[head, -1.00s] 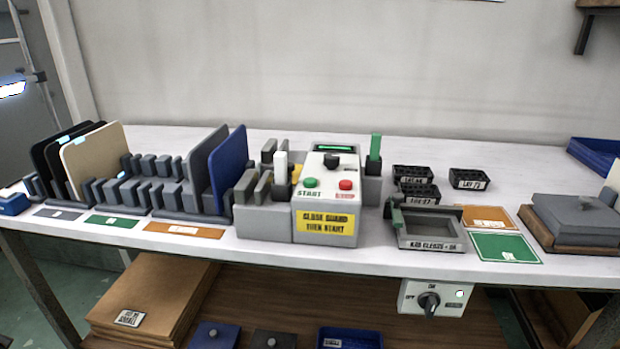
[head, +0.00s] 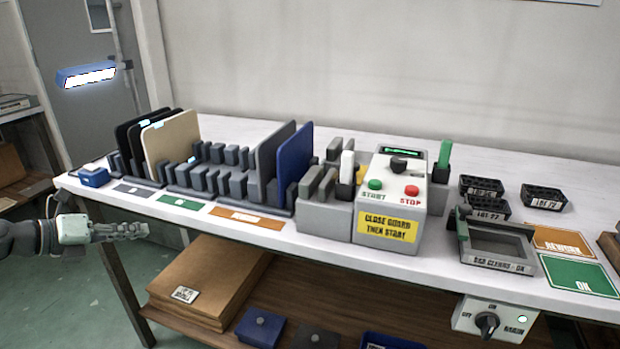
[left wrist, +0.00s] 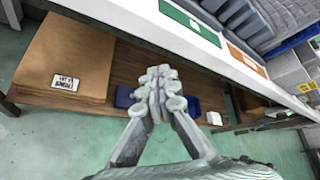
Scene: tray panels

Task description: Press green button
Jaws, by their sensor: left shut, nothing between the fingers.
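The green START button (head: 375,184) sits on the sloped top of the white control box (head: 392,210), left of the red STOP button (head: 411,191). The box stands at the front of the bench and bears a yellow label reading "CLOSE GUARD THEN START". My left gripper (head: 138,230) is at the left of the head view, in front of the bench's left end and far from the button. It is shut and empty; in the left wrist view (left wrist: 160,90) its fingers meet in front of the bench's lower shelf. My right gripper is not in view.
Upright panels, including a blue one (head: 295,160), stand in slotted racks left of the box. A grey tray (head: 497,264) lies to its right. The bench's front edge (head: 330,257) runs between my gripper and the bench top. A rotary switch (head: 487,325) hangs below the edge.

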